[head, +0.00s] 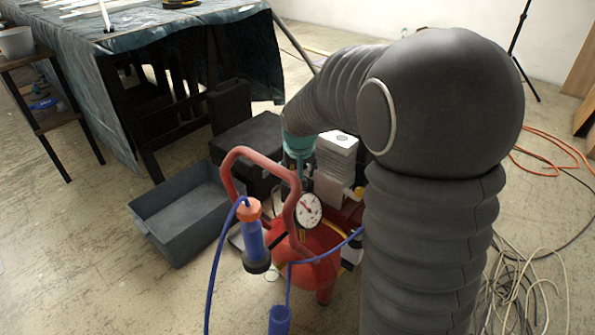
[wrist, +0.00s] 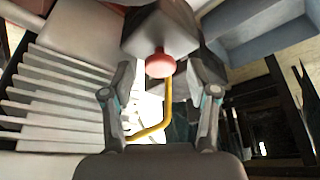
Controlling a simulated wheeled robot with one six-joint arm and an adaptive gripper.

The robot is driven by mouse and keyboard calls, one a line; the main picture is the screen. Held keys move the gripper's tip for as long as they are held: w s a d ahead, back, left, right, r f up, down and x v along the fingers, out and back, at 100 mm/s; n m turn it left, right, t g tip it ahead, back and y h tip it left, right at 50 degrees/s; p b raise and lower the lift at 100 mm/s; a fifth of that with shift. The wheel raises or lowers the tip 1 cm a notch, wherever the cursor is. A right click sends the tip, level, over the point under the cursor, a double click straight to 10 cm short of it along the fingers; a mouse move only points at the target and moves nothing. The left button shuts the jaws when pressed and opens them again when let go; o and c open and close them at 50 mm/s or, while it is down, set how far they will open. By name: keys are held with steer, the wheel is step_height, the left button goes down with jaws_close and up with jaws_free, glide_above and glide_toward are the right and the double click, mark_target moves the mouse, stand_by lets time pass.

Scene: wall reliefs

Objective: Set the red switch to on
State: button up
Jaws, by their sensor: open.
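The red switch (wrist: 160,63) shows in the wrist view as a rounded pinkish-red knob on the underside of a dark grey box (wrist: 165,28). My gripper (wrist: 161,72) is open, one finger at each side of the knob in the picture. Nothing is held, and I cannot tell whether either finger touches the knob or box. In the head view my gripper (head: 299,150) points down over the red compressor (head: 310,245), behind its red handle. The switch cannot be made out there.
A pressure gauge (head: 308,210) and a blue-handled air tool (head: 252,235) are on the compressor's near side. A grey bin (head: 185,215) stands to its left, beside a cloth-covered table (head: 130,50). Cables (head: 520,270) lie on the floor at right.

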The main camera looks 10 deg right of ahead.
jaws_close()
steer(key=shift+r+p, duration=0.45)
steer(key=shift+r, duration=0.35)
jaws_free()
steer(key=shift+r, duration=0.1)
steer(key=v, duration=1.1)
steer(key=shift+s+r, duration=0.2)
steer(key=shift+r, duration=0.1)
